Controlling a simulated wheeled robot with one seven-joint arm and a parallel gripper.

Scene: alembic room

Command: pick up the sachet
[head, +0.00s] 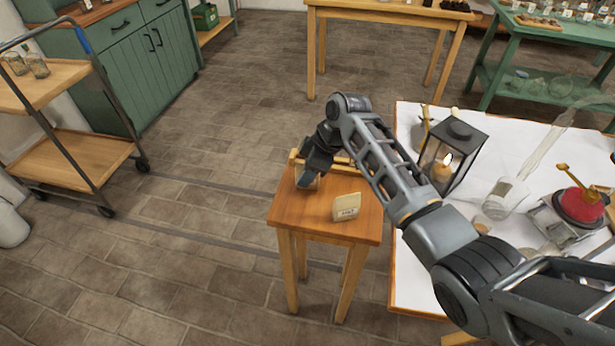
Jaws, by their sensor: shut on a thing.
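My gripper (308,181) is low over the left back part of a small wooden table (290,214). It is shut on a small pale thing, seemingly the sachet (301,176). My fingers and wrist hide most of it, and I cannot tell whether it still touches the tabletop. A cream card or block with a printed label (346,207) stands on the same table, to the right of my gripper and apart from it.
A white-topped table (408,262) on the right bears a lit lantern (452,153), a glass vessel (503,196) and a red-topped device (581,205). A wooden trolley (75,158) stands at left. Open floor lies left of the small table.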

